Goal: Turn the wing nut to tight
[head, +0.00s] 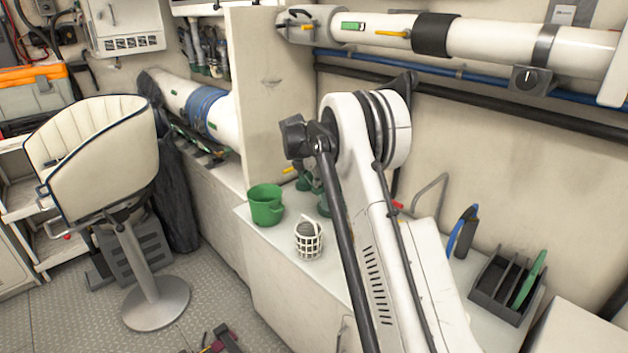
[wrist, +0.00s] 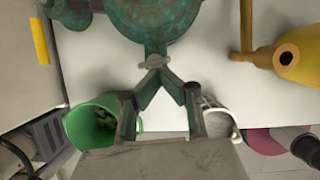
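The wing nut (wrist: 154,59) is a small grey piece at the near edge of a round, green, weathered metal fitting (wrist: 155,20) in the wrist view. My gripper (wrist: 154,72) reaches up to it, its two fingers drawn together at the tips, and looks shut on the nut. The fingertips partly cover the nut, so its exact turn angle cannot be told. In the head view my arm hides the nut and gripper; only green parts (head: 304,182) of the fitting show beside the arm.
A green bucket (head: 266,207) and a white basket (head: 308,241) stand on the white bench near my arm. In the wrist view a yellow object (wrist: 298,57) lies to the right. A dark rack (head: 507,288) sits at the bench's right. A partition panel (head: 267,95) rises behind the bucket.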

